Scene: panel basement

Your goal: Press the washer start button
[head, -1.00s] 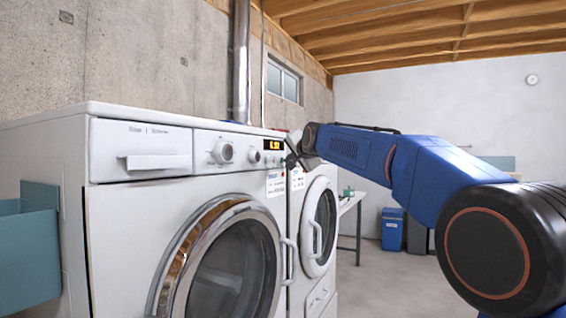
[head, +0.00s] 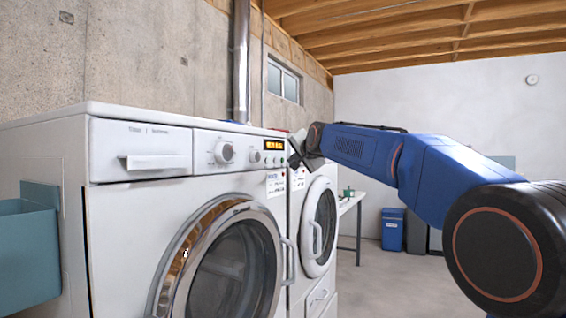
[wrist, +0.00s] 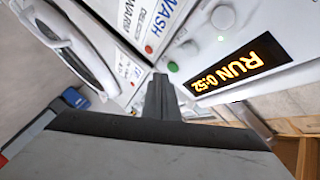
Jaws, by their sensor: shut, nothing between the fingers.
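The white washer (head: 140,110) stands at the left with its round door below a control panel. Its amber display (head: 274,144) reads "RUN 0:52" in the wrist view (wrist: 238,68). A round green button (wrist: 172,66) sits beside the display, with a small lit green spot (wrist: 188,87) nearby. My gripper (head: 294,160) is shut and empty at the right end of the panel. In the wrist view its fingertips (wrist: 162,82) are just short of the green button and look apart from it. A printed label with "WASH" is partly in view.
A second white front-loader (head: 318,205) stands right beside the washer. A teal bin (head: 28,250) hangs at the washer's left side. A table (head: 350,202) and a blue bin (head: 392,230) are farther back. The floor between is clear.

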